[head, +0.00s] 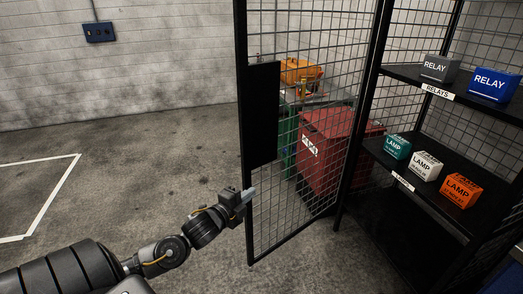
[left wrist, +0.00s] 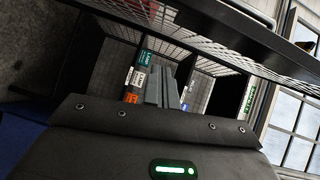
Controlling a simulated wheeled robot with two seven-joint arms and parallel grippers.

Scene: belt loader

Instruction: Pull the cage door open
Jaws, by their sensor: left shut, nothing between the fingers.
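The cage door (head: 245,75) is a black-framed wire mesh panel with a black plate (head: 263,115) on its free edge. It stands swung out at an angle from the shelving, its free edge nearest me on the left. My left gripper (head: 249,193) is shut and empty at the lower part of that free edge, below the plate. Its fingertips overlap the door frame in the head view; I cannot tell whether they touch it. In the left wrist view the grey fingers (left wrist: 163,87) are together, with mesh and shelving beyond. My right gripper is out of view.
Inside the cage, black shelves (head: 436,204) hold grey and blue relay boxes (head: 493,84) and several lamp boxes (head: 461,190). A red crate (head: 325,150) and an orange case (head: 300,71) show through the mesh. The concrete floor on the left is clear, with white line markings (head: 52,199).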

